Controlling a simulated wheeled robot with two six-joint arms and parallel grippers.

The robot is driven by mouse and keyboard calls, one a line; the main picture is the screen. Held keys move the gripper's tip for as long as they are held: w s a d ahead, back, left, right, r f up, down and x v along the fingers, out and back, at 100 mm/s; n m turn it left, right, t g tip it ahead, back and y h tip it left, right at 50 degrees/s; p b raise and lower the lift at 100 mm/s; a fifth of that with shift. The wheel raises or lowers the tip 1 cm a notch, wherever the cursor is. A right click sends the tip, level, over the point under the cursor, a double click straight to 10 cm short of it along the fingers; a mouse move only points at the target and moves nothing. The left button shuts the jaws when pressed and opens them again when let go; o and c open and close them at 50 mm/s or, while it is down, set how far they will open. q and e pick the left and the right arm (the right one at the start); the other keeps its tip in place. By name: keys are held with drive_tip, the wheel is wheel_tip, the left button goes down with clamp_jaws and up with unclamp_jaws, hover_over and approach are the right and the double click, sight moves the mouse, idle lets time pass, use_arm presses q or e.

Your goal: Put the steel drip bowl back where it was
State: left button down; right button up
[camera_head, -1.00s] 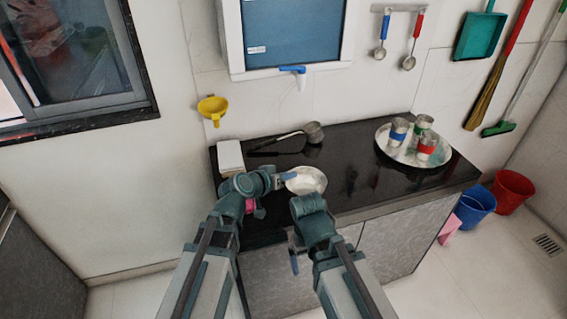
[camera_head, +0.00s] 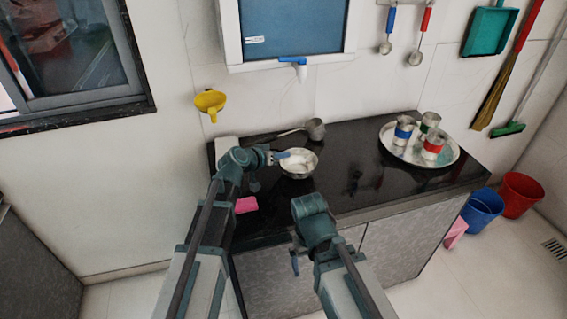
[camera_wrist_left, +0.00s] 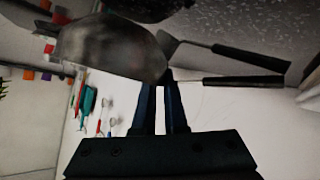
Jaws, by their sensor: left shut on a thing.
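The steel drip bowl (camera_head: 299,171) is a shallow round metal bowl over the left part of the black counter. My left gripper (camera_head: 281,155) is shut on its left rim. In the left wrist view the bowl (camera_wrist_left: 112,50) shows side-on, at the tips of the gripper's dark fingers (camera_wrist_left: 160,105). I cannot tell whether its base touches the counter. The blue tap (camera_head: 300,65) of the wall water unit is above and behind the bowl. My right gripper (camera_head: 295,263) hangs low in front of the counter, apart from everything; its jaws are unclear.
A long-handled ladle (camera_head: 315,128) lies behind the bowl. A pink sponge (camera_head: 246,204) lies front left, and a pale box (camera_head: 224,147) is partly behind my left arm. A round steel tray (camera_head: 452,157) with 3 cups stands right.

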use_arm(q)
drive_tip(key=shift+f, duration=0.7)
drive_tip(key=shift+r, duration=0.15)
use_arm(e)
drive_tip(key=shift+d+f, duration=0.2)
drive_tip(key=shift+f, duration=0.35)
drive_tip(key=shift+f, duration=0.1)
use_arm(q)
drive_tip(key=c, duration=1)
unclamp_jaws()
drive_tip(key=shift+o, duration=0.2)
drive_tip(key=shift+r, duration=0.15)
drive_tip(key=p+v, duration=0.5)
drive_tip(key=v, duration=0.7)
use_arm(e)
drive_tip(key=shift+r, duration=2.9)
